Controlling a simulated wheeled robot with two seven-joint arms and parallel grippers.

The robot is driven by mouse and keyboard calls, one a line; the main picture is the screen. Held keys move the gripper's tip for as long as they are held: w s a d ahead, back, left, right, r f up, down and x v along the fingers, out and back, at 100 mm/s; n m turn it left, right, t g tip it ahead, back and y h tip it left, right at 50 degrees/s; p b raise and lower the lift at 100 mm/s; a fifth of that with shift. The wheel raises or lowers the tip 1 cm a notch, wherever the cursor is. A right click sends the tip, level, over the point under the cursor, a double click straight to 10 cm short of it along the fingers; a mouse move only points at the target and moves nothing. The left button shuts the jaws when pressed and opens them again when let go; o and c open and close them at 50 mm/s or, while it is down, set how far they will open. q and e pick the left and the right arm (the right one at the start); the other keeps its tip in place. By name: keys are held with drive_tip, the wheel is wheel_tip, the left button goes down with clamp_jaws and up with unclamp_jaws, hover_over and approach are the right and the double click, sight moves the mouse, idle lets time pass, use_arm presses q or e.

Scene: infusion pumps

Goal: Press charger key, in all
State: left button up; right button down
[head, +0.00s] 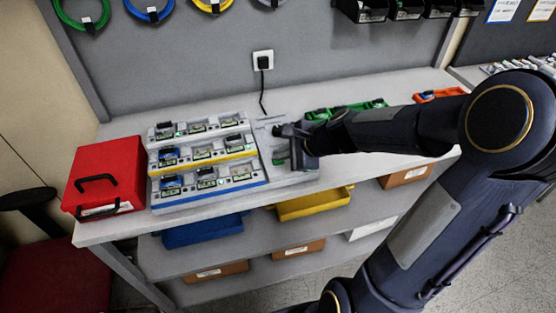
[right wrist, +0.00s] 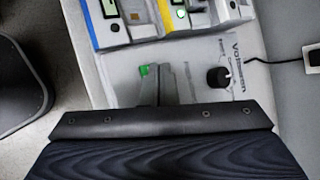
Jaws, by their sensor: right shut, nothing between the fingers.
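The charger (head: 158,196) is a pale stepped rack on the bench, with several small devices in three rows and yellow and blue edge strips. Its flat right panel (head: 268,146) shows a green key (head: 280,161). In the right wrist view the panel (right wrist: 205,55) carries printed text and a black knob (right wrist: 219,78). My right gripper (head: 280,131) is shut and empty over this panel. In the right wrist view its fingertips (right wrist: 164,72) are right beside a green patch (right wrist: 144,70), partly hidden by them. I cannot tell whether they touch it. My left gripper is out of view.
A red case (head: 105,177) with a black handle stands left of the charger. A black plug (head: 263,62) sits in the wall socket, its cable running down to the bench. A green tray (head: 345,108) and an orange tray (head: 440,95) lie behind my right arm. Bins fill the lower shelves.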

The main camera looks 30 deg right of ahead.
sight(282, 161)
drive_tip(key=shift+f, duration=0.2)
drive_tip(key=shift+r, duration=0.15)
idle(0.3)
drive_tip(key=shift+r+p, duration=0.6)
drive_tip(key=shift+r, duration=0.1)
wheel_tip(282, 161, up, 5)
drive_tip(key=p, duration=0.5)
idle(0.6)
